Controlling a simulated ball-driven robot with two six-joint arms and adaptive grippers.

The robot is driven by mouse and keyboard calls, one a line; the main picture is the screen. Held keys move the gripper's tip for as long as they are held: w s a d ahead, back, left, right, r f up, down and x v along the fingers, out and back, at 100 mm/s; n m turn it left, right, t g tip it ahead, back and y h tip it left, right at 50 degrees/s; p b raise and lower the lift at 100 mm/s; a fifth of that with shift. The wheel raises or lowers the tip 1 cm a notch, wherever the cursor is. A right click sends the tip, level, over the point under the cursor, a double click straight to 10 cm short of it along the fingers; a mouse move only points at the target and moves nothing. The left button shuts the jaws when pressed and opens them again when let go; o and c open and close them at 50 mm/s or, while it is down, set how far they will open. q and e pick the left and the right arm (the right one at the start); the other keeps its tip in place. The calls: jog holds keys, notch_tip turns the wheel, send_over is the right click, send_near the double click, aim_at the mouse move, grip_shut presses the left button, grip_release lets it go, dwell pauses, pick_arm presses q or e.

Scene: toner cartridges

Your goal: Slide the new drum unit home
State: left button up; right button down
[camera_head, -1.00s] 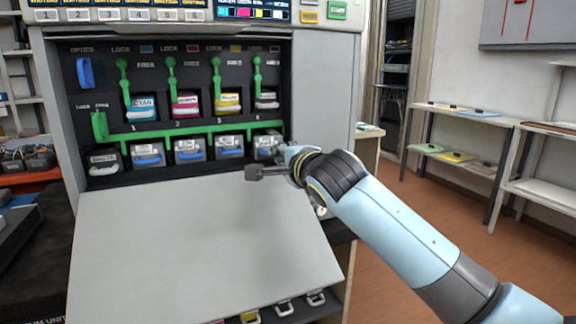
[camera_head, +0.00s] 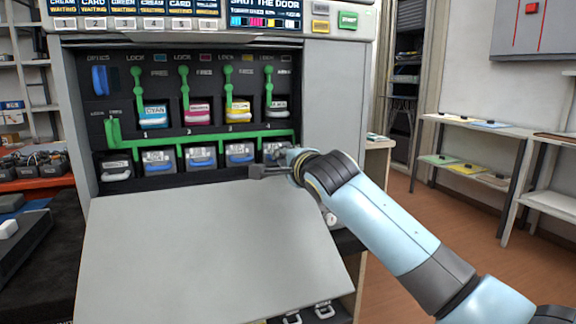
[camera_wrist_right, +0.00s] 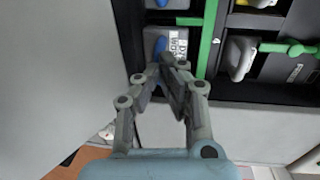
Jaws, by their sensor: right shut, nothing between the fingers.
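A drum unit with a grey face, pale label and blue handle (camera_head: 272,149) sits in the rightmost of the lower bays in the printer. Its blue handle also shows in the right wrist view (camera_wrist_right: 160,46). My right gripper (camera_head: 285,155) is at this unit's front, partly covering it in the head view. In the right wrist view its fingers (camera_wrist_right: 168,62) are shut together with nothing between them, in front of the label. I cannot tell whether the tips touch it. More drum units (camera_head: 200,158) sit to its left, below a green bar (camera_head: 205,139). My left gripper is not in view.
Cyan (camera_head: 153,115), magenta, yellow and black toner cartridges sit above, with green levers. The printer's grey door (camera_head: 210,240) lies folded down in front. The display (camera_head: 265,8) reads "SHUT THE DOOR". A waste unit (camera_head: 116,168) sits lower left; shelves (camera_head: 470,150) stand right.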

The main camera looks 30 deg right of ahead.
jog(key=shift+w, duration=0.15)
jog(key=shift+w+d, duration=0.15)
jog(key=shift+w, duration=0.55)
jog(key=shift+w+d+b, duration=0.1)
jog(key=shift+w+b, duration=0.15)
jog(key=shift+b, duration=0.05)
jog(key=shift+s, duration=0.35)
jog(key=p+v, duration=0.1)
jog(key=v, duration=0.1)
jog(key=f+p+v, duration=0.1)
jog(key=v, duration=0.2)
jog(key=p+v, duration=0.1)
jog(key=v, duration=0.2)
jog(key=shift+s+f, duration=0.1)
jog(key=shift+s, duration=0.15)
